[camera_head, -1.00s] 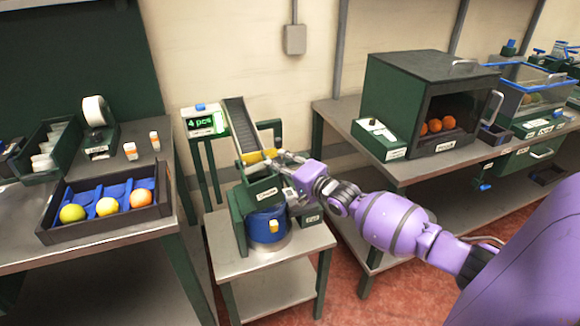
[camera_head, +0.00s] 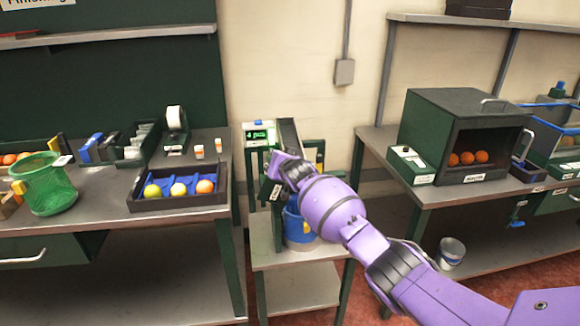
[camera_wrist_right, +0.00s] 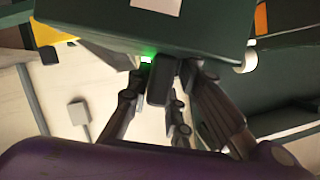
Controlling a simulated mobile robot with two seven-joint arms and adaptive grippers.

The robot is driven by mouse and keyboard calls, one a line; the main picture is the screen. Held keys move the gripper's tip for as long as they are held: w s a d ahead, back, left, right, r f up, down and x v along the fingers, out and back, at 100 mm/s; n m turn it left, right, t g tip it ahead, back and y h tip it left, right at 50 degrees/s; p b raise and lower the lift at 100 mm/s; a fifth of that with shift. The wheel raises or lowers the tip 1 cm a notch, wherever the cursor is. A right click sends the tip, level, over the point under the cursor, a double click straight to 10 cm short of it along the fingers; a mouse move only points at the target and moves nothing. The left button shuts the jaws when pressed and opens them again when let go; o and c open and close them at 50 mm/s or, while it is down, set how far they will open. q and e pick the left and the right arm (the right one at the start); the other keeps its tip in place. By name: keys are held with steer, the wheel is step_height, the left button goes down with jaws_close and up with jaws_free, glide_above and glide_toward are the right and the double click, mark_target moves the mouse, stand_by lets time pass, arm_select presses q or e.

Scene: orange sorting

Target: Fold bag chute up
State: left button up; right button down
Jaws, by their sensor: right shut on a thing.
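The bag chute is a dark green panel with a white label; it fills the top of the right wrist view (camera_wrist_right: 140,30), and in the head view only its labelled part (camera_head: 274,191) shows beside my arm. My right gripper (camera_head: 282,163) is at the upper part of this chute. In the wrist view its fingers (camera_wrist_right: 166,85) are shut at the panel's lower edge. My purple wrist hides most of the chute and the exact grip. The blue bucket (camera_head: 299,228) stands below it on the small stand. My left gripper is out of view.
A dark sloped conveyor (camera_head: 289,134) rises behind, beside a green-lit count display (camera_head: 259,134). A tray with fruit (camera_head: 218,198) and a green mesh basket (camera_head: 47,190) are on the left table. A green oven-like box with oranges (camera_head: 450,110) is on the right bench.

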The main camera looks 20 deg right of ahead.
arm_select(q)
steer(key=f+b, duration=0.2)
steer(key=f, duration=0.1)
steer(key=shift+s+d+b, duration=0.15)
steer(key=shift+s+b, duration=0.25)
arm_select(e)
steer(key=w+a+f+n+h, duration=0.2)
steer(key=a+f+n, duration=0.1)
steer(key=a, duration=0.6)
steer(key=shift+f+g, duration=0.3)
steer(key=shift+g, duration=0.1)
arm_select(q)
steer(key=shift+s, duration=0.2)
arm_select(e)
steer(key=shift+r, duration=0.1)
steer(key=c, duration=1.7)
jaws_free()
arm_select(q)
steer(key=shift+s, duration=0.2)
arm_select(e)
steer(key=shift+w+a+r, duration=0.1)
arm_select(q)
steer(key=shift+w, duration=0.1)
arm_select(e)
steer(key=shift+r, duration=0.1)
steer(key=v, duration=1.2)
steer(key=shift+a, duration=0.1)
